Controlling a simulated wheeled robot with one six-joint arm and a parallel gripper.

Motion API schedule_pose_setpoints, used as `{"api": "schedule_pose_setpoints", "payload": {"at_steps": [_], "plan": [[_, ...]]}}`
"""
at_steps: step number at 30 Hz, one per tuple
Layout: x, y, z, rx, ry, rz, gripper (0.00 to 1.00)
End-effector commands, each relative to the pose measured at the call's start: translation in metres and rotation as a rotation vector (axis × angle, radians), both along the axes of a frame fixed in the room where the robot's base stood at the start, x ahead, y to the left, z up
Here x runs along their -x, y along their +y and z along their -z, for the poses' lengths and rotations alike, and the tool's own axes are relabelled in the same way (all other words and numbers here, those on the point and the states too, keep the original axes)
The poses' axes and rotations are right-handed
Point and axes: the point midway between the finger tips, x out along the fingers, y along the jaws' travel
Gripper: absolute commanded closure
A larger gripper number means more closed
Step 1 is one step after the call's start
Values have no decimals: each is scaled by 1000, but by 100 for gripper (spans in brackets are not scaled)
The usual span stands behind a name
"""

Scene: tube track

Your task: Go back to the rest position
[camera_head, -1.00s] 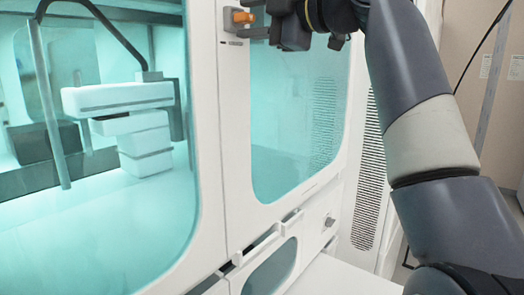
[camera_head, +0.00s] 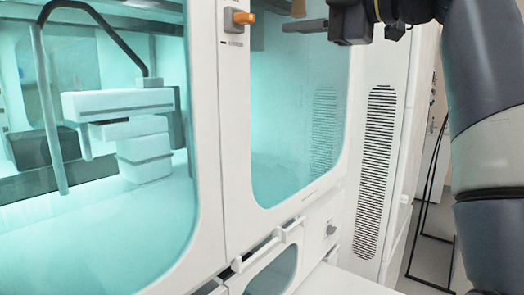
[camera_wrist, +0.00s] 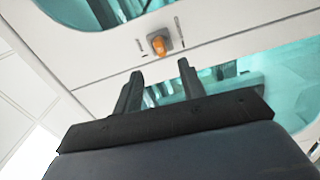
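My gripper (camera_head: 290,27) is at the top of the head view, in front of the right-hand window and to the right of the orange knob (camera_head: 244,17). In the wrist view its two dark fingers (camera_wrist: 160,70) stand apart with nothing between them. The orange knob also shows in the wrist view (camera_wrist: 158,45), beyond the fingertips and apart from them. My arm runs down the right side of the head view, bent at the elbow.
The white cabinet (camera_head: 207,120) with teal windows fills the left and middle. A white instrument (camera_head: 118,103) stands behind the left window. A vented side panel (camera_head: 375,170) is at the middle right. Floor and a dark cable (camera_head: 425,215) show farther right.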

Motion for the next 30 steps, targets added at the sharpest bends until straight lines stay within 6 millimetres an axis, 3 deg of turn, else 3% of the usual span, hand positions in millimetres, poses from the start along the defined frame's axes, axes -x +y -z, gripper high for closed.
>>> {"api": "schedule_pose_setpoints", "payload": {"at_steps": [5,27,30], "plan": [[11,-14,1,1,1,1,61],[-57,76,-2,1,3,-5,61],[-56,72,-2,-65,85,1,61]]}}
